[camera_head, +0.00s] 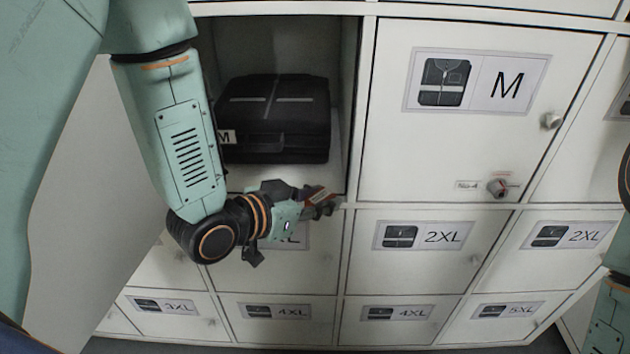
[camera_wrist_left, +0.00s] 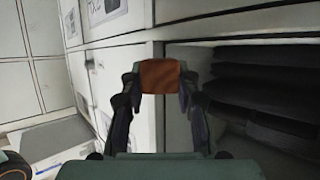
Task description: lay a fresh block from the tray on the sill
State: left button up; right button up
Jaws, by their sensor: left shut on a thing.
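My left gripper (camera_head: 322,207) is shut on a small reddish-brown block (camera_head: 318,194), just in front of the lower right corner of an open locker compartment. In the left wrist view the block (camera_wrist_left: 160,76) sits between the two fingertips (camera_wrist_left: 160,88), with a pale locker frame behind it. The sill (camera_head: 250,180) is the pale compartment floor edge below a folded black garment (camera_head: 275,118). The block appears apart from the sill, though the exact gap cannot be told. The tray cannot be made out for sure. My right gripper is not in view.
A closed M door (camera_head: 450,130) with a knob (camera_head: 551,120) and a red-grey lock (camera_head: 499,188) stands right of the opening. Closed lockers, including a 2XL door (camera_head: 422,250), lie below. A grey panel (camera_head: 80,200) stands at the left. Dark folded layers (camera_wrist_left: 265,90) fill the compartment.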

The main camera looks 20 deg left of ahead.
aim_at(316, 176)
pick_arm(q)
jog(key=w, duration=0.2)
jog(key=w+a, duration=0.1)
jog(key=w, duration=0.1)
jog(key=shift+w+a+b, duration=0.2)
jog(key=shift+w+b, duration=0.1)
jog(key=shift+b, duration=0.05)
jog(key=w, duration=0.1)
jog(key=w+a, duration=0.1)
jog(key=w+b, duration=0.1)
jog(key=shift+w+a, duration=0.25)
jog(key=shift+a, duration=0.05)
jog(key=shift+f, duration=0.6)
jog(key=shift+d+f+b, duration=0.1)
jog(key=shift+f+b, duration=0.05)
jog(key=shift+b, duration=0.15)
jog(key=shift+f, duration=0.2)
jog(key=o, duration=0.9)
jog(key=shift+r, duration=0.1)
